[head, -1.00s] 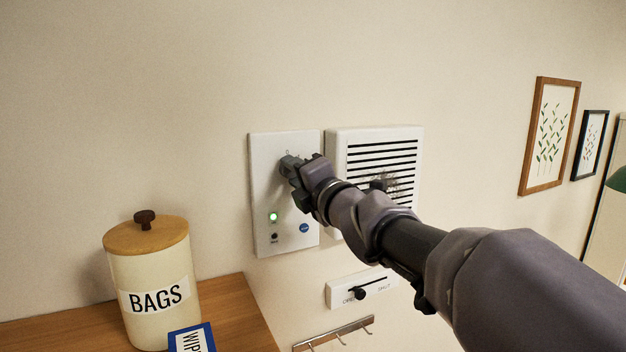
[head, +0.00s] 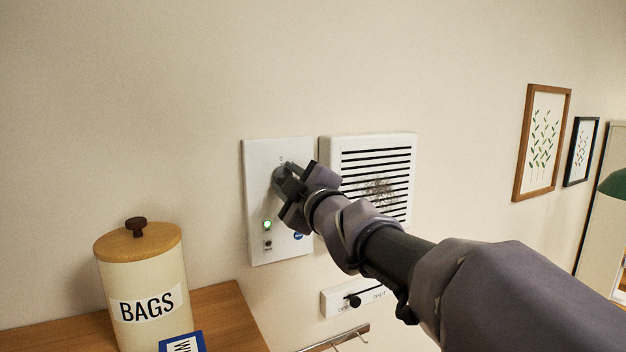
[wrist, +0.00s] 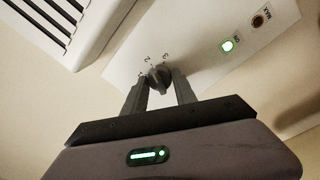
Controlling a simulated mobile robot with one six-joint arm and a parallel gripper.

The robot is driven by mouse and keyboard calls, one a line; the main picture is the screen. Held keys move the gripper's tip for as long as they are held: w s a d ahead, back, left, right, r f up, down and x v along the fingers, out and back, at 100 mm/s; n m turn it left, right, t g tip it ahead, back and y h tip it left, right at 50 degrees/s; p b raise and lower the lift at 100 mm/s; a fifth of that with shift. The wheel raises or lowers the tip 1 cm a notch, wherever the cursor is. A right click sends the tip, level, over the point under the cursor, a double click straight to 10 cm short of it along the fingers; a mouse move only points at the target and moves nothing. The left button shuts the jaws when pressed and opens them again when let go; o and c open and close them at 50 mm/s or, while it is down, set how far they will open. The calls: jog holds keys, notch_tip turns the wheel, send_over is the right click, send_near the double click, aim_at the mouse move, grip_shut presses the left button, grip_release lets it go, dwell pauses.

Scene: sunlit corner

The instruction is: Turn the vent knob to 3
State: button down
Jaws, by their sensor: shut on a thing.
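The vent knob (wrist: 158,79) is a small grey knob on a white wall panel (head: 259,201). In the wrist view it sits between the two fingertips of my gripper (wrist: 160,88), which is shut on it. Numerals 1, 2 and 3 are printed around the knob. I cannot tell exactly which numeral its pointer faces. In the head view my gripper (head: 284,180) reaches the panel from the right and largely hides the knob and its numerals.
A green light (head: 267,225) is lit low on the panel, beside a blue round mark (head: 298,236). A slatted vent grille (head: 370,158) is close to the right. A slider plate (head: 335,303) is below. A BAGS canister (head: 143,282) stands on the wooden counter (head: 225,309).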

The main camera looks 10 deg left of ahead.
jog(key=shift+m+h+p, duration=0.4)
jog(key=shift+m+p, duration=0.45)
jog(key=shift+m, duration=3.05)
jog(key=c, duration=1)
grip_release()
jog(key=b+v, duration=0.1)
jog(key=v, duration=1.6)
jog(key=shift+s+b, duration=0.25)
jog(key=shift+b, duration=0.05)
